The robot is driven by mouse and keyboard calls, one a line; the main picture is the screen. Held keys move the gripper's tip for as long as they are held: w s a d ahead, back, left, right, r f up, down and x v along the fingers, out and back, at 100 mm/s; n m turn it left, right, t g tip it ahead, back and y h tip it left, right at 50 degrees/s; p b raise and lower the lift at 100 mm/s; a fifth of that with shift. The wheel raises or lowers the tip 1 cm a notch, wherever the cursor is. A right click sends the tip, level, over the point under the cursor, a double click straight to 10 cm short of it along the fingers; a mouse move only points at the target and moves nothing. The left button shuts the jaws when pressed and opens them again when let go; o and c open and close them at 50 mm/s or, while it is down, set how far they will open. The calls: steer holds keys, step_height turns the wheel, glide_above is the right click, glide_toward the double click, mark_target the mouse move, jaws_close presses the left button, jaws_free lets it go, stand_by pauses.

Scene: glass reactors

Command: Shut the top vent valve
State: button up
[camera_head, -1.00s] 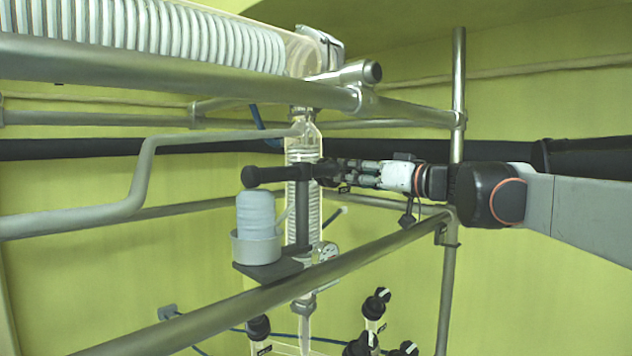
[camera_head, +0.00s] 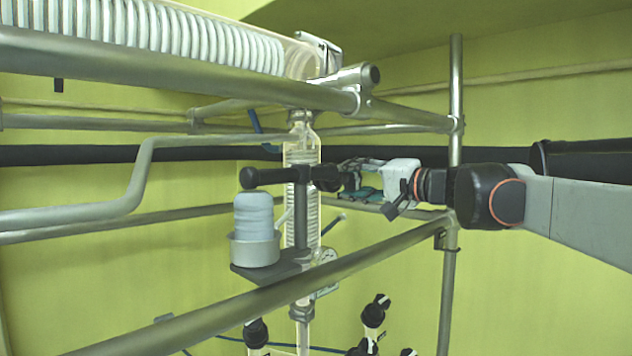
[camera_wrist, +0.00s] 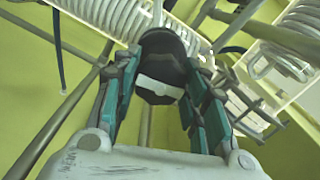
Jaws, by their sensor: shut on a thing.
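A black round knob with a white bar (camera_wrist: 158,68), which looks like the top vent valve's handle, sits between my fingers in the wrist view. In the head view a dark round end (camera_head: 325,178) shows beside the glass column, right where my fingertips are. My gripper (camera_head: 340,177) reaches in from the right and is shut on this knob, with one finger on each side. In the wrist view the white bar runs nearly crosswise, slightly tilted. The valve body behind the knob is hidden.
A coiled glass condenser (camera_head: 140,35) lies above, over a thick steel rail (camera_head: 200,75). A grey-white vessel in a cup (camera_head: 255,230) stands left of the column (camera_head: 301,150). A lower rail (camera_head: 330,270) crosses in front. Several black knobs (camera_head: 374,308) are below.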

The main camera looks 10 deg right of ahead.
steer(key=m, duration=0.4)
steer(key=shift+f+m, duration=0.15)
steer(key=shift+m, duration=0.15)
steer(key=m, duration=0.5)
steer(key=shift+s+b, duration=0.1)
steer(key=shift+b, duration=0.3)
steer(key=m, duration=0.5)
steer(key=shift+f, duration=0.1)
steer(key=m, duration=0.4)
steer(key=shift+a+m, duration=0.1)
steer(key=shift+m, duration=0.2)
steer(key=m, duration=0.9)
steer(key=shift+b, duration=0.3)
steer(key=m, duration=0.5)
steer(key=shift+s+a, duration=0.1)
steer(key=shift+s+m, duration=0.1)
steer(key=shift+m, duration=2)
steer(key=shift+m, duration=0.3)
